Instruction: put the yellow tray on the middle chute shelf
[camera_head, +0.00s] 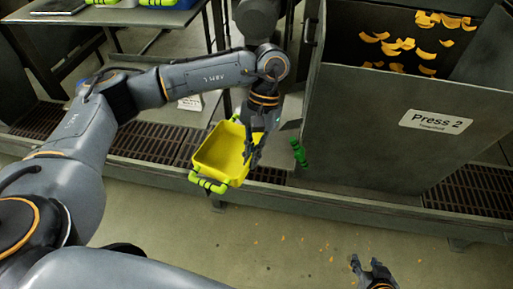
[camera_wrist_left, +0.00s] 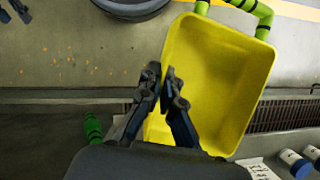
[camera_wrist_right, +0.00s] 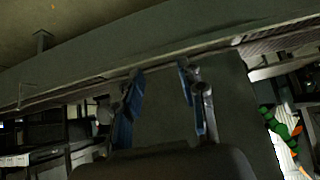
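The yellow tray (camera_head: 213,154) with bright green handles hangs tilted above the grated channel in the head view. In the left wrist view the tray (camera_wrist_left: 222,75) fills the right half. My left gripper (camera_head: 255,150) is at the tray's right side. In the left wrist view its fingers (camera_wrist_left: 162,78) are nearly together, one on each side of the tray's rim, so it appears shut on it. My right gripper (camera_head: 368,266) is low over the floor, fingers apart and empty in the right wrist view (camera_wrist_right: 160,85). I cannot make out which surface is the middle chute shelf.
The Press 2 housing (camera_head: 395,125) stands at the right, with orange peels inside. A green handle (camera_head: 299,152) projects at its left edge. A dark table (camera_head: 100,17) at the upper left bears green-handled trays. Orange scraps (camera_head: 300,240) lie on otherwise clear floor.

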